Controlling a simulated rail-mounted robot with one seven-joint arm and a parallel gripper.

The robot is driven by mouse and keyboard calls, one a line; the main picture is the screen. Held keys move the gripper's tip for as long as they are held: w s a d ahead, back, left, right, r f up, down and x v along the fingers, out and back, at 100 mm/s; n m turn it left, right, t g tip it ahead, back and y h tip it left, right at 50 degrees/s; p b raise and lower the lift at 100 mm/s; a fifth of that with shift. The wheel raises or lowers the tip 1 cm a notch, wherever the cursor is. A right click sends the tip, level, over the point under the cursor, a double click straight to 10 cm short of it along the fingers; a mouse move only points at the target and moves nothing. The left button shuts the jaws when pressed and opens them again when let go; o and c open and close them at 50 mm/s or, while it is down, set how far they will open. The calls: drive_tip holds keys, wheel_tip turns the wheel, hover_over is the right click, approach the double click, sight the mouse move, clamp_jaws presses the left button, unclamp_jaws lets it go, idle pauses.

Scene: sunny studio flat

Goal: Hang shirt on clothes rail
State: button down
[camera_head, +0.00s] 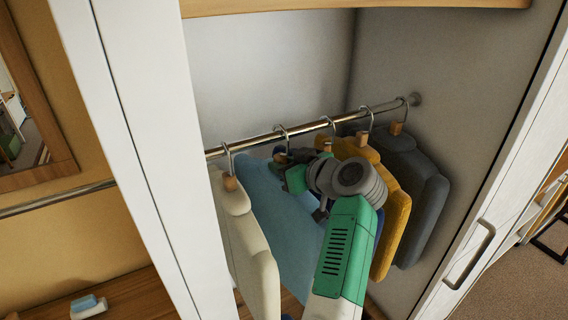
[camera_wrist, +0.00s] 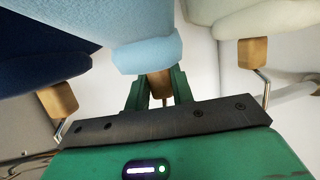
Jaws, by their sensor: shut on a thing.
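The light blue shirt (camera_head: 283,208) hangs between the cream shirt and the darker ones in the head view. Its hook (camera_head: 281,130) appears to be over the clothes rail (camera_head: 303,125), though exact contact is hard to tell. My gripper (camera_head: 287,160) is at the shirt's neck, just below the rail, reaching in from the right. In the wrist view, my gripper (camera_wrist: 157,90) is shut on the wooden neck block (camera_wrist: 159,82) of the light blue shirt (camera_wrist: 146,45). My arm hides part of the shirts behind it.
A cream shirt (camera_head: 245,235) hangs close on the left. A navy shirt (camera_wrist: 40,45), mostly hidden in the head view, hangs on the other side. Mustard (camera_head: 396,215) and grey (camera_head: 425,190) shirts hang farther right. The wardrobe's white panel (camera_head: 150,140) stands at the left.

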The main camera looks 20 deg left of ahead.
drive_tip(key=shift+f+b, duration=0.4)
idle(0.3)
drive_tip(key=c, duration=1.1)
unclamp_jaws()
drive_tip(key=v, duration=0.7)
drive_tip(key=shift+s+d+r+b, duration=0.1)
drive_tip(key=shift+s+d+b, duration=0.05)
drive_tip(key=shift+d+b, duration=0.2)
